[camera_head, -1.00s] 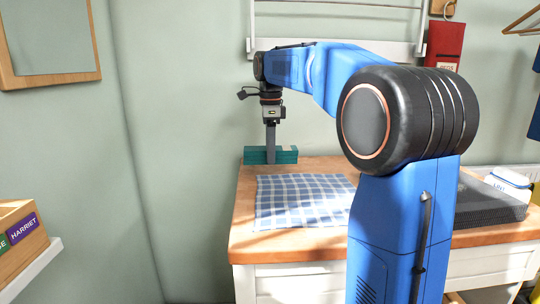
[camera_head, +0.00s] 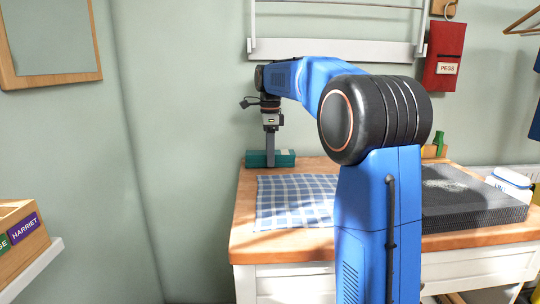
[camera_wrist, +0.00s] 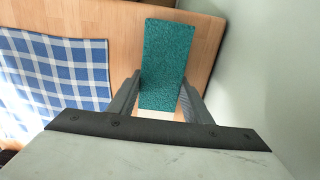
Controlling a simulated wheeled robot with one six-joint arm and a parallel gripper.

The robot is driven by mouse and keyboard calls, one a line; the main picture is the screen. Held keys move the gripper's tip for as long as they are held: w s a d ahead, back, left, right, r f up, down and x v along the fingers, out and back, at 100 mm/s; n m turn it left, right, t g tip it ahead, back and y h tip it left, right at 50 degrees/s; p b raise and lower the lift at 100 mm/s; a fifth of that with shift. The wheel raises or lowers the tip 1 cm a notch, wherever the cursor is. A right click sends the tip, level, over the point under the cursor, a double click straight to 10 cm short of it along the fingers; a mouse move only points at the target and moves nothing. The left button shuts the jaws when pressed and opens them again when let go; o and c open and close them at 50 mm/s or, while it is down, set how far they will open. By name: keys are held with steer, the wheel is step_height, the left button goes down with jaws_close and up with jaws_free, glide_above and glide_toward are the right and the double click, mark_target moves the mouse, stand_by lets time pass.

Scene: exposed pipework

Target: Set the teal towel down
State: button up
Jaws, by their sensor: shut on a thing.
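The teal towel (camera_head: 281,159) is a folded block at the back left of the wooden table. My gripper (camera_head: 270,160) points straight down at it from above. In the wrist view the towel (camera_wrist: 164,62) lies between the two fingers of my gripper (camera_wrist: 159,95), which are shut on it. The towel is at the height of the tabletop or very near it; I cannot tell whether its underside fully touches the wood.
A blue checked cloth (camera_head: 294,201) lies flat just in front of the towel, apart from it. The wall is close behind the towel.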

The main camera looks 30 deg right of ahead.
steer(key=o, duration=1.1)
steer(key=shift+f, duration=0.1)
step_height(320, 180, up, 12)
steer(key=shift+s, duration=0.1)
stand_by(0.3)
